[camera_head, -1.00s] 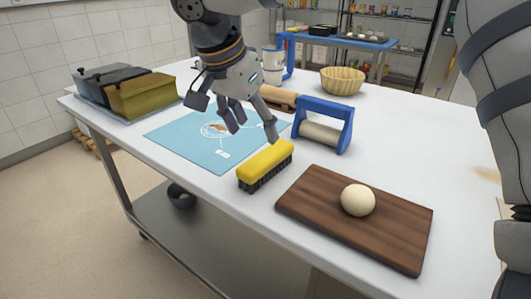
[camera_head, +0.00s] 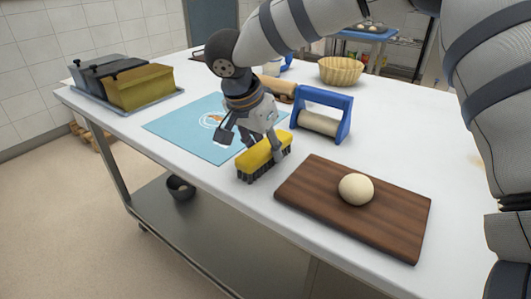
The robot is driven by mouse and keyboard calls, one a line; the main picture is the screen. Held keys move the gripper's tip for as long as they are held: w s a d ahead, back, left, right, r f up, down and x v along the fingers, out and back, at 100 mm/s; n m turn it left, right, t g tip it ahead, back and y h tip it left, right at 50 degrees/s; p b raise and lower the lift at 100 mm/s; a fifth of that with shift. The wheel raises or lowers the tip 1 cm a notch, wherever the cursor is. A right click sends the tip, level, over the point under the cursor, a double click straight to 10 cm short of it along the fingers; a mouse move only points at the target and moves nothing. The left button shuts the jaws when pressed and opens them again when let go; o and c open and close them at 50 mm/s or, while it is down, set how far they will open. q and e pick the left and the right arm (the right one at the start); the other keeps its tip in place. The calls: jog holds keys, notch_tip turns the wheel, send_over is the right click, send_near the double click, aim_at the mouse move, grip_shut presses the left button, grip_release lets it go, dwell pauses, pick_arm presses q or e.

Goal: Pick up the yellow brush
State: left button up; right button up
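The yellow brush (camera_head: 259,158) lies on the white table with its dark bristles down, between the blue mat and the wooden board. My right gripper (camera_head: 252,143) is right over the brush, pointing down, with its fingers spread. One finger is at the brush's right end and overlaps it in view. Another finger is off to the left over the mat, apart from the brush. Whether any finger touches the brush is hard to tell. My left gripper is not in view.
A wooden board (camera_head: 387,222) with a dough ball (camera_head: 356,189) lies right of the brush. A blue-framed roller (camera_head: 323,113) stands behind it. The blue mat (camera_head: 182,128), loaf tins (camera_head: 140,88) and a basket (camera_head: 341,70) are farther off. The table's front edge is close.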

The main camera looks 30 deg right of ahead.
aim_at(268, 146)
jog(key=shift+r, duration=0.1)
jog(key=shift+c, duration=0.5)
jog(key=shift+r, duration=0.4)
jog(key=r, duration=0.2)
jog(key=s+r, duration=0.1)
jog(key=r, duration=0.1)
jog(key=s+d+r, duration=0.1)
jog(key=s+r, duration=0.7)
jog(key=s, duration=0.5)
jog(key=shift+d+p, duration=0.35)
jog(key=shift+d, duration=0.05)
